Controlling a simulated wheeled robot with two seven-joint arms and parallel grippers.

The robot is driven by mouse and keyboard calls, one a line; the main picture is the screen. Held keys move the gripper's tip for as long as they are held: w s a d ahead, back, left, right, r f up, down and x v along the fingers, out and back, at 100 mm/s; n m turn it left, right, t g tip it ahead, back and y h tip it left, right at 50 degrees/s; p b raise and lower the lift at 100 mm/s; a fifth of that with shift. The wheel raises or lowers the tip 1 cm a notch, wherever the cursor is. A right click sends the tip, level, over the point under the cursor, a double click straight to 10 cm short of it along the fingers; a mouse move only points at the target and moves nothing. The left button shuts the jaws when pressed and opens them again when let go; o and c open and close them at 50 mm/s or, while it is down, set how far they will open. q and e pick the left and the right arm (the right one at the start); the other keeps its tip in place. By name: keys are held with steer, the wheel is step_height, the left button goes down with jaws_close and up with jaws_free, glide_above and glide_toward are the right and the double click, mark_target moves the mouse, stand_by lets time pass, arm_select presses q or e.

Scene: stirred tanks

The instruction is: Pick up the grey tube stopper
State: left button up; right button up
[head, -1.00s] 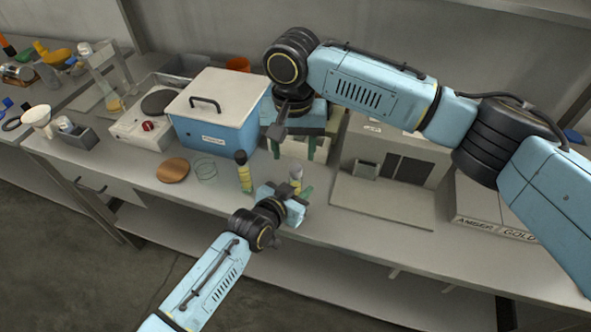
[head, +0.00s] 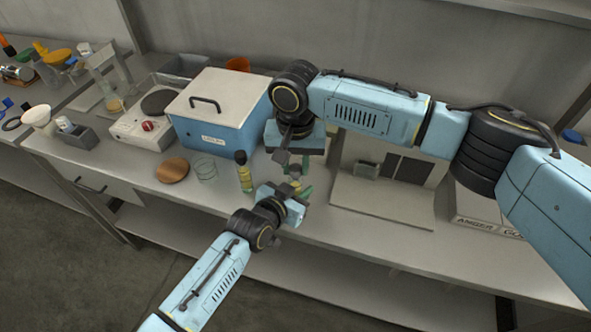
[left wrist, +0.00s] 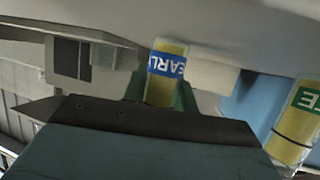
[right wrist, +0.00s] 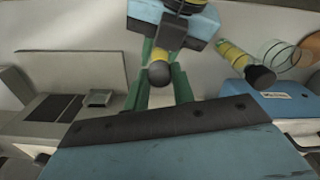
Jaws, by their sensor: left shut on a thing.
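The grey tube stopper (right wrist: 159,73) is a rounded grey cap on top of a yellow-filled tube (left wrist: 166,75) with a blue label. My left gripper (head: 294,190) is shut on this tube and holds it above the bench front; the left wrist view shows the green fingers on either side. The stopper end is outside the left wrist view. My right gripper (right wrist: 161,82) is above the tube, its green fingers apart on both sides of the stopper, which shows between them. Whether they touch it is unclear.
A second yellow tube with a dark stopper (head: 243,171) stands just left of my left gripper. A grey station (head: 383,205) stands at right.

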jaws_close()
stand_by(1.1)
step_height(320, 180, up, 10)
stand_by(0.5)
steer(key=shift+r, duration=0.1)
step_height(320, 180, up, 5)
glide_above(295, 168)
stand_by(0.6)
arm_select(q)
steer(key=o, duration=1.1)
